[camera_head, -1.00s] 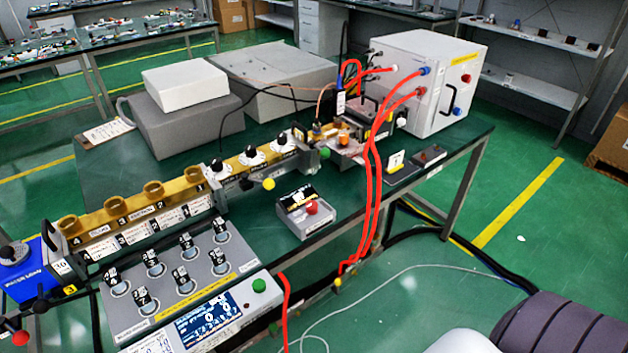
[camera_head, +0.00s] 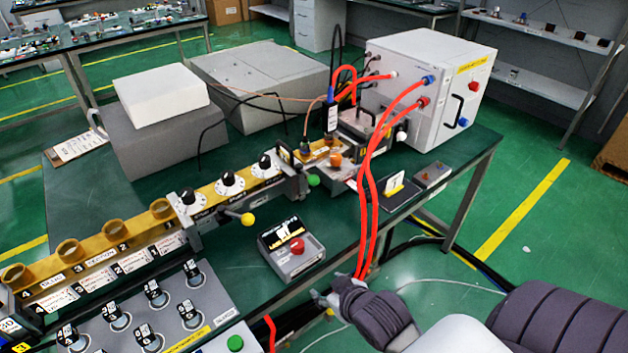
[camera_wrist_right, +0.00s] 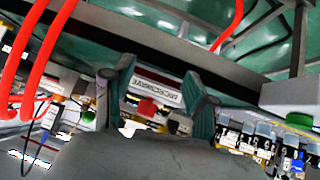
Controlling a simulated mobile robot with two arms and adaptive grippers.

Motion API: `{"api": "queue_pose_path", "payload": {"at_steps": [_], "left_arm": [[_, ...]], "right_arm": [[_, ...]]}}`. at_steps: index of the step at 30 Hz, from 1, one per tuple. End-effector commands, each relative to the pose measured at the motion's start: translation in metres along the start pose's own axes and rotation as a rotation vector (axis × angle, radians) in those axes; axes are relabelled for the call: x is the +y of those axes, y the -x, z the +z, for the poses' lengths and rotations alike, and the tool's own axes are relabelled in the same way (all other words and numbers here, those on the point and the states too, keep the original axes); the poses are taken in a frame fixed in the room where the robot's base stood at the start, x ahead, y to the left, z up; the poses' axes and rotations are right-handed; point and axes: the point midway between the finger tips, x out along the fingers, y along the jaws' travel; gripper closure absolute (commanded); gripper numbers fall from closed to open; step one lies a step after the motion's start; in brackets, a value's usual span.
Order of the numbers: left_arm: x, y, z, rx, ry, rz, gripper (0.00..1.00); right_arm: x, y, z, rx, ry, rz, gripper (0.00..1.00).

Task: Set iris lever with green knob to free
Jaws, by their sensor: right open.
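The iris lever's green knob (camera_head: 313,180) sits at the right end of the brass waveguide row (camera_head: 75,265), beside the dark flange, in the head view. Its lever arm is mostly hidden there. A green knob (camera_wrist_right: 88,117) shows at the left in the wrist view and appears to be the same one. My right gripper (camera_head: 321,298) is over the table's front edge, below and apart from the green knob. In the wrist view the two fingers of my right gripper (camera_wrist_right: 158,88) are spread with nothing held between them. My left gripper is out of view.
A lever with a yellow knob (camera_head: 247,218) stands left of the green one. A small box with a red button (camera_head: 297,245) lies in front. Red hoses (camera_head: 368,190) hang between the white cabinet (camera_head: 420,85) and the table edge. A green button (camera_head: 235,343) is on the front panel.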

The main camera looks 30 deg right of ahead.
Motion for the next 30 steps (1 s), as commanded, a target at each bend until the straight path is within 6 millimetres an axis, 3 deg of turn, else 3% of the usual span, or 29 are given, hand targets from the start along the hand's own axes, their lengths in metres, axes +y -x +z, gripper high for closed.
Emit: {"api": "queue_pose_path", "payload": {"at_steps": [6, 14, 21, 30], "left_arm": [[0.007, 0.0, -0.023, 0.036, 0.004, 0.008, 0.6], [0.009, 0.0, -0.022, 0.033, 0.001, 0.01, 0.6], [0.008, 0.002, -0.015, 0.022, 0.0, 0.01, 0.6], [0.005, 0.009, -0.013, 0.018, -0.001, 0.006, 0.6]], "right_arm": [[0.044, -0.017, -0.052, 0.282, -0.01, 0.076, 0.43], [0.094, -0.013, -0.106, 0.627, 0.002, 0.141, 0.43], [0.106, -0.013, -0.125, 0.72, 0.011, 0.153, 0.43], [0.113, -0.055, -0.164, 0.719, 0.012, 0.153, 0.43]]}}
